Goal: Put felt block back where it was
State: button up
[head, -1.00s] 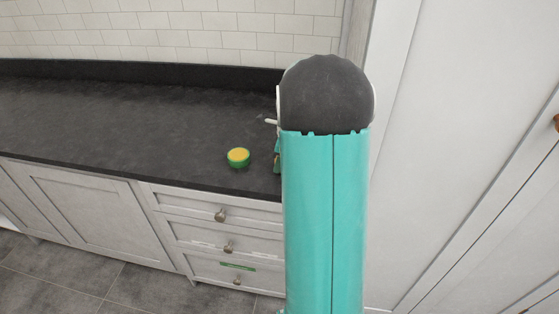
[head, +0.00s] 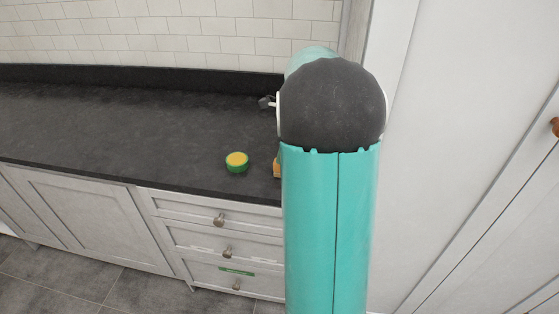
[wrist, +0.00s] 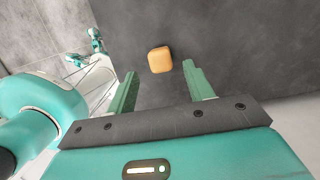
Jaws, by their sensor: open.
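An orange-tan block (wrist: 160,60) with rounded corners, which looks like the felt block, lies on the dark countertop (wrist: 225,45) in the wrist view. In the head view only a sliver of the block (head: 277,168) shows at the left edge of my arm, near the counter's front edge. My gripper (wrist: 159,75) is open, its two green fingers apart and nothing held between them. The block appears beyond the fingertips, between their lines, with dark counter around it. My gripper is hidden behind my arm in the head view.
A round yellow-topped green object (head: 237,161) stands on the counter left of the block. Drawers with round knobs (head: 219,220) are below. A tall white panel (head: 440,140) rises at the right. The counter's left part is clear.

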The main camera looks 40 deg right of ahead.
jog(key=w+a+v, duration=0.1)
jog(key=v, duration=0.4)
jog(key=s+a+r+n+t+h, duration=0.1)
jog(key=s+a+r+n, duration=0.2)
jog(key=a+n, duration=0.55)
jog(key=s+a+r+n, duration=0.3)
jog(key=a+n, duration=0.2)
jog(key=a, duration=0.6)
jog(key=s+a+f+n+t, duration=0.2)
jog(key=s+a+n, duration=0.8)
jog(key=n, duration=0.5)
jog(key=shift+a+t+h, duration=0.3)
jog(key=shift+a, duration=0.7)
jog(key=c, duration=0.3)
jog(key=shift+c, duration=0.2)
